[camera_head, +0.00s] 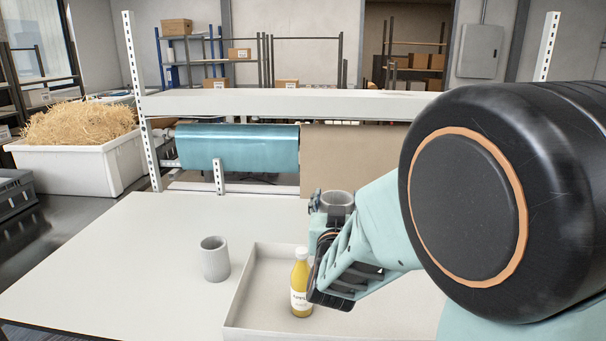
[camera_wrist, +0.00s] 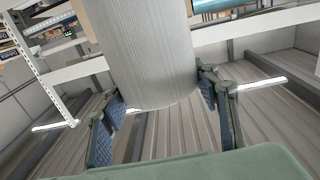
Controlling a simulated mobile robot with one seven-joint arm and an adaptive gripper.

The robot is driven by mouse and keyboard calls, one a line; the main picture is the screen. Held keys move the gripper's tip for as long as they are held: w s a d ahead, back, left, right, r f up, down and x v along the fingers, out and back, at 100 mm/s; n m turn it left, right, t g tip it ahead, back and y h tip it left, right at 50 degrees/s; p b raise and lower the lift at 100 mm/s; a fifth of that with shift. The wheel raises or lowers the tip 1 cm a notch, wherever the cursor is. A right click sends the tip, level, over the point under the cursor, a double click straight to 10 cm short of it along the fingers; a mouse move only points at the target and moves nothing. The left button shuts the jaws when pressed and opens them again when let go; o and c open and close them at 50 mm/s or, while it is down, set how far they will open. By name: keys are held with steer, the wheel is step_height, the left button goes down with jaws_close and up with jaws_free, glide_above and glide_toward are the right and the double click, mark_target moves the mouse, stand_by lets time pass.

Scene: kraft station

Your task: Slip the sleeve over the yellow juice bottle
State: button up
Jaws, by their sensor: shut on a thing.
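The yellow juice bottle (camera_head: 301,284) stands upright in a shallow white tray (camera_head: 248,282), with a white cap and a white label. My gripper (camera_head: 324,202) is shut on a grey cylindrical sleeve (camera_head: 337,200), which is mostly hidden behind the gripper in the head view. In the wrist view the sleeve (camera_wrist: 150,55) is large between the two fingers. The gripper and sleeve are above and right of the bottle in the picture. My gripper covers part of the bottle's right side. A second grey sleeve (camera_head: 215,259) stands on the table left of the tray.
The pale table (camera_head: 130,265) is clear to the left. Behind it is a rack with a teal roll (camera_head: 238,148) and a brown paper roll (camera_head: 352,160) under a white shelf (camera_head: 290,103). A white bin of straw (camera_head: 75,168) stands at the back left.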

step_height(320, 180, up, 6)
glide_above(301, 273)
steer(key=w, duration=0.2)
steer(key=shift+y, duration=0.3)
step_height(301, 273, down, 24)
steer(key=b, duration=2)
steer(key=shift+b, duration=0.35)
steer(key=o, duration=0.8)
steer(key=s, duration=0.7)
steer(key=shift+s, duration=0.25)
